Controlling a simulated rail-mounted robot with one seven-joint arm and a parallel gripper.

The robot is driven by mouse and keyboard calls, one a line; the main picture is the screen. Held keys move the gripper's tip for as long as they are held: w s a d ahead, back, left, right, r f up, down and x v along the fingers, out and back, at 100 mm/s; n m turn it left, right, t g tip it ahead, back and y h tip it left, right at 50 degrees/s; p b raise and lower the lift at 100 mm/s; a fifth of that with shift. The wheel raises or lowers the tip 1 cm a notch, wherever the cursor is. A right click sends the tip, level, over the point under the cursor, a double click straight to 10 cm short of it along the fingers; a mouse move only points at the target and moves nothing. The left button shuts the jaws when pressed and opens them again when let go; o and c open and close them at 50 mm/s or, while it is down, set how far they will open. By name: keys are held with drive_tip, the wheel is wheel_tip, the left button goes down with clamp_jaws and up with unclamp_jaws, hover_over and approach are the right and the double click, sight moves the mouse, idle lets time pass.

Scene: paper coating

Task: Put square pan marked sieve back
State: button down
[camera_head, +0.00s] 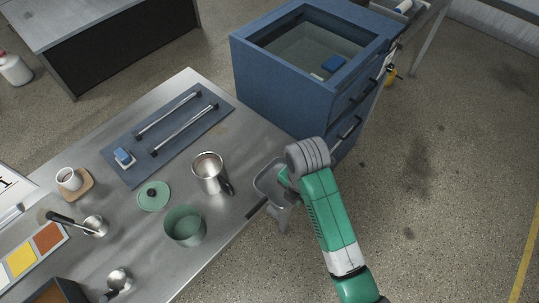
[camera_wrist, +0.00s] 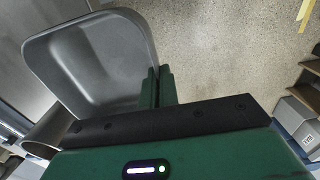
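A grey, square pan with rounded corners (camera_head: 266,180) is at the table's right edge, partly over the floor. It fills the upper left of the wrist view (camera_wrist: 95,65), tilted, with its inside facing the camera and looking empty. My gripper (camera_head: 285,183) is at the pan's right side. In the wrist view its two fingers (camera_wrist: 157,86) are close together on the pan's right rim. No sieve mark is readable. My arm hides part of the pan in the head view.
A steel pot (camera_head: 209,172) and a green container (camera_head: 185,226) stand left of the pan. A blue cabinet (camera_head: 262,93) with an open top rises behind it. A blue-grey tray with bars (camera_head: 165,158) lies further left. The floor at right is clear.

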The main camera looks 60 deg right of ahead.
sight(281, 159)
drive_tip(key=w+d+b, duration=0.1)
drive_tip(key=w+d, duration=0.2)
drive_tip(key=d, duration=0.1)
drive_tip(key=w+d+f+b, duration=0.1)
drive_tip(key=w+d+b, duration=0.1)
drive_tip(key=w+d, duration=0.1)
drive_tip(key=w+d+b, duration=0.1)
drive_tip(key=w+d, duration=0.3)
drive_tip(key=d, duration=0.1)
drive_tip(key=shift+w+d+f, duration=0.1)
drive_tip(key=shift+d+f, duration=0.1)
drive_tip(key=shift+d, duration=0.05)
drive_tip(key=shift+f+b, duration=0.75)
drive_tip(key=shift+f, duration=1.15)
drive_tip(key=c, duration=1.7)
unclamp_jaws()
wheel_tip(281, 159, up, 12)
drive_tip(key=p, duration=0.3)
drive_tip(key=shift+r, duration=0.2)
